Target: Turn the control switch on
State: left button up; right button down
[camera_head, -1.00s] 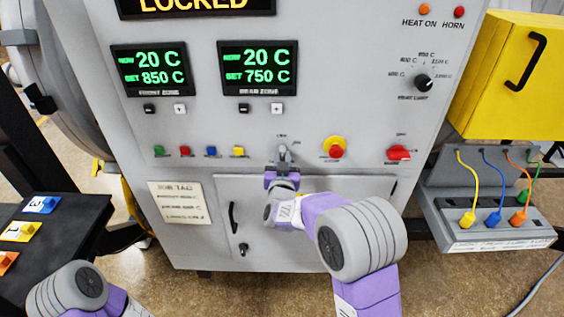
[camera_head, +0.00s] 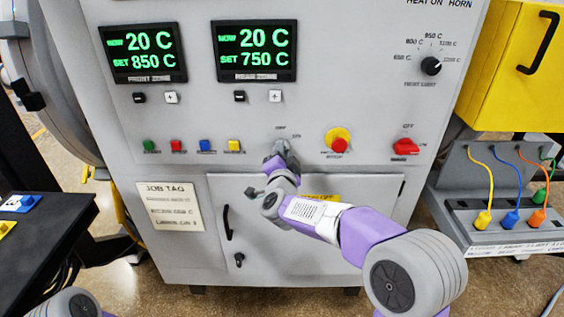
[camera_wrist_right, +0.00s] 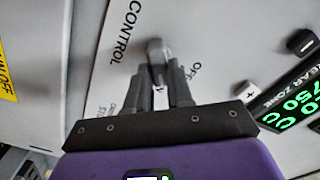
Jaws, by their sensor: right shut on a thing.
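The control switch shows in the right wrist view (camera_wrist_right: 155,47) as a small grey knob on the pale panel, with the lettering CONTROL and OFF beside it. In the head view the switch (camera_head: 281,146) is mostly covered by my gripper, so its exact setting is hard to tell. My right gripper (camera_wrist_right: 158,75) is shut on the knob, its two dark fingers on either side. In the head view the right gripper (camera_head: 280,157) reaches the panel tilted, with the arm coming from the lower right. My left gripper is out of view.
A yellow-collared red button (camera_head: 338,140) and a red rotary switch (camera_head: 405,147) sit to the right. Several coloured buttons (camera_head: 205,145) are to the left. A cabinet door (camera_head: 270,240) lies below. A yellow box (camera_head: 515,70) and cable sockets (camera_head: 490,232) are at the right.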

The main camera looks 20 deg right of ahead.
jog(key=shift+m+b, duration=0.65)
jog(key=shift+m, duration=0.15)
jog(key=c, duration=1)
grip_release()
jog(key=v, duration=0.7)
jog(key=shift+s+p, duration=0.3)
jog(key=shift+p, duration=0.05)
jog(key=shift+a, duration=0.1)
